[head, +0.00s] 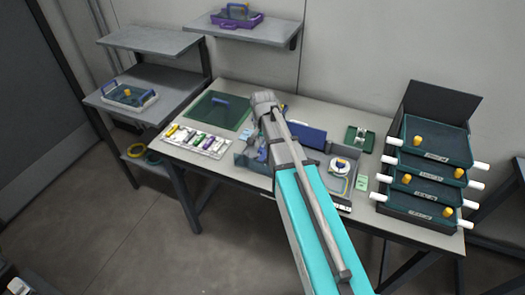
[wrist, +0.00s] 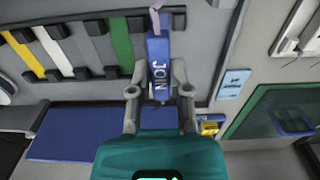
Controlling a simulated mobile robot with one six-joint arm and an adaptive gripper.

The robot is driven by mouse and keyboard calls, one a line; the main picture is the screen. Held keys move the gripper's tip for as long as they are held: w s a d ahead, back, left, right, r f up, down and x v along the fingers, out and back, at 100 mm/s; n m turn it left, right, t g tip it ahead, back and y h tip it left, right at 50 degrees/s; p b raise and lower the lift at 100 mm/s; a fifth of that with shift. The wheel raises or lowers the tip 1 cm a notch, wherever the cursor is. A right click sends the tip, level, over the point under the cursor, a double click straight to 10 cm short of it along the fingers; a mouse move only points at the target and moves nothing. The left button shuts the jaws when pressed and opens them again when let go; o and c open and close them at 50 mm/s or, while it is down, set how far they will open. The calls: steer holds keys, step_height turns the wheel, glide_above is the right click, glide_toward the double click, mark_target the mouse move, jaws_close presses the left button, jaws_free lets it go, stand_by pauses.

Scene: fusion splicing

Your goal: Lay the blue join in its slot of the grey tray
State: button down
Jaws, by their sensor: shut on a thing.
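The join points along the grey tray's (wrist: 205,45) slots, beside a green strip (wrist: 121,45). Dark clips flank its far end. I cannot tell whether it touches the tray floor or hangs just above. In the head view the grey tray (head: 318,160) lies below my arm, which hides the join and my fingertips.
Yellow (wrist: 22,54) and white (wrist: 55,50) strips fill neighbouring slots. A blue panel (head: 306,137) stands behind the tray. A green mat (head: 205,112) and a strip board (head: 198,141) lie left. Stacked dark green trays (head: 432,145) stand at the table's right end.

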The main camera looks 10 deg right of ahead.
mark_target(264, 155)
steer(key=shift+w+d+f+b, duration=0.1)
steer(key=shift+w+f+b, duration=0.1)
steer(key=shift+f+b, duration=0.25)
steer(key=shift+w+d+f+b, duration=0.1)
steer(key=shift+w+f+b, duration=0.1)
steer(key=shift+f+b, duration=1.35)
steer(key=shift+b, duration=0.05)
steer(key=shift+f, duration=0.1)
steer(key=c, duration=0.6)
jaws_free()
step_height(264, 155, up, 12)
steer(key=p, duration=1.2)
